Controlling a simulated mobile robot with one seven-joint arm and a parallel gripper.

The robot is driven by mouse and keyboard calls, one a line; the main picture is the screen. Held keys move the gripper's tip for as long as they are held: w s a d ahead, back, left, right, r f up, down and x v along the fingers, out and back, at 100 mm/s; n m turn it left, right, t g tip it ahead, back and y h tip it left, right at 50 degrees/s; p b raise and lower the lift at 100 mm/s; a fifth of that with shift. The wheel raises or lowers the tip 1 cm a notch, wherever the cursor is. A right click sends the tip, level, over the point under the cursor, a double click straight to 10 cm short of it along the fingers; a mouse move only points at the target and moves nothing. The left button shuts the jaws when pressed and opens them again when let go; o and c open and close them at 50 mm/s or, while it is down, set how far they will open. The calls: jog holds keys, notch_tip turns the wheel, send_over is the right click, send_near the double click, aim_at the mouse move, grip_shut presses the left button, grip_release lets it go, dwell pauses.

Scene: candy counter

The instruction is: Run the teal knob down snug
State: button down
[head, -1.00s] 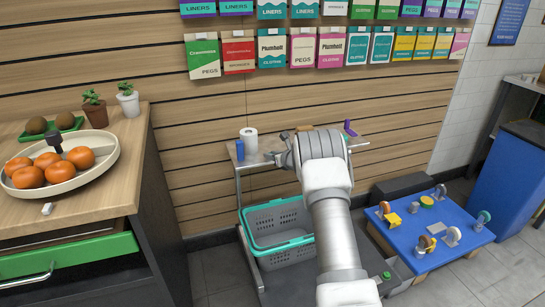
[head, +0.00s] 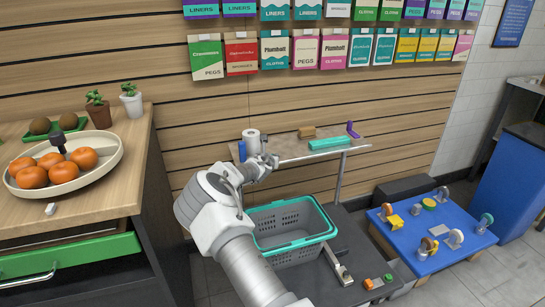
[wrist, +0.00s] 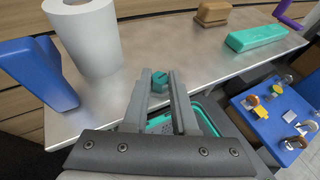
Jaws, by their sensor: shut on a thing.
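The teal knob (wrist: 159,80) is small and sits between my fingertips in the wrist view, just over the front edge of the grey table. My gripper (wrist: 158,88) is shut on it. In the head view my gripper (head: 270,162) is at the left front of the table (head: 290,150), and the knob cannot be made out there. What lies under the knob is hidden by my fingers, so I cannot tell whether it is seated on a thread.
A white paper roll (wrist: 90,40) and a blue object (wrist: 38,72) stand to the left. A brown block (wrist: 212,13) and a teal bar (wrist: 256,38) lie on the right. A teal-rimmed basket (head: 290,243) is below; a blue platform (head: 440,262) with wheels is at right.

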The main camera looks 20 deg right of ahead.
jog(key=m+g+h, duration=0.1)
jog(key=m+h, duration=0.1)
jog(key=shift+w+a+m+g+h, duration=0.15)
jog(key=shift+a+m+g+h, duration=0.15)
jog(key=shift+m+g, duration=0.1)
jog(key=shift+w+f+m+g+h, duration=0.1)
jog(key=shift+m+g+h, duration=0.8)
jog(key=shift+m+g, duration=0.6)
jog(key=shift+m, duration=0.1)
jog(key=c, duration=0.7)
grip_release()
jog(key=shift+h, duration=0.3)
jog(key=shift+s+a+r+p, duration=0.2)
jog(key=shift+a+r+p, duration=0.15)
jog(key=shift+a, duration=0.05)
jog(key=p+v, duration=0.5)
jog(key=v, duration=1.1)
jog(key=shift+a, duration=0.15)
